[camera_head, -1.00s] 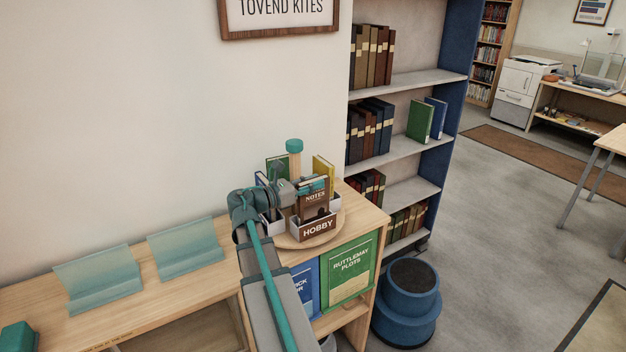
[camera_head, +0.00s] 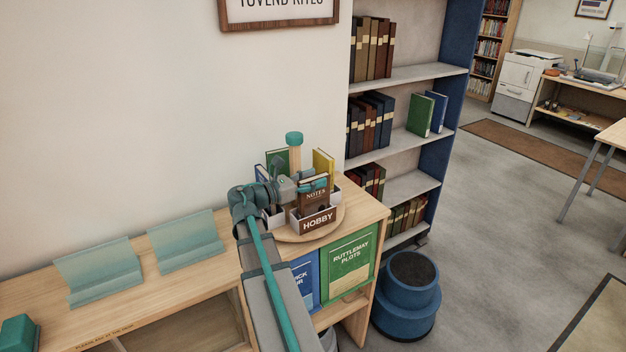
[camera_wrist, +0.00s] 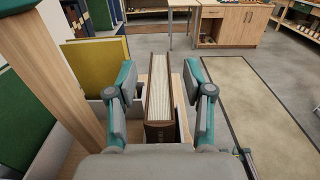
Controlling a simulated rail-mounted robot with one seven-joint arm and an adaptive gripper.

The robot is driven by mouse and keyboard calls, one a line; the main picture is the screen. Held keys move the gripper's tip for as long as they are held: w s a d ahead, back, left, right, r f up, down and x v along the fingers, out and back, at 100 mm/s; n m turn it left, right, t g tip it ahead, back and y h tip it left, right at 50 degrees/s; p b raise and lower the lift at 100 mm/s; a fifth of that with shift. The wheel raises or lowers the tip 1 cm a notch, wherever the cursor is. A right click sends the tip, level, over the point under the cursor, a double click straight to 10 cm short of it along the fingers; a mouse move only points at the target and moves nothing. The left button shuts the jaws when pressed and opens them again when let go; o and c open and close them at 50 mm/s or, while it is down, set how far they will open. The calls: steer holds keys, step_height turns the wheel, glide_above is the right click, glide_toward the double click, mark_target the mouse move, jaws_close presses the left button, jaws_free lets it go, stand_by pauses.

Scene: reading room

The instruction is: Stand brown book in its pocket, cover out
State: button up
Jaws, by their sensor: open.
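The brown book (camera_head: 315,193), its cover reading NOTES, stands upright in the pocket labelled HOBBY (camera_head: 318,221) on a round wooden carousel (camera_head: 318,235). Its cover faces outward in the head view. In the wrist view the book (camera_wrist: 158,95) runs between the two fingers of my gripper (camera_wrist: 158,85), with a gap on each side. My gripper (camera_head: 310,184) is open around the book's upper part in the head view. The pocket's front hides the book's lower edge.
A green book (camera_head: 277,163) and a yellow book (camera_head: 324,162) stand in other pockets around the central post (camera_head: 294,152). Two empty teal stands (camera_head: 187,243) are on the shelf top. A blue stool (camera_head: 408,298) stands on the floor at right.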

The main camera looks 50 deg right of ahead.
steer(key=shift+a, duration=0.1)
steer(key=v, duration=1.2)
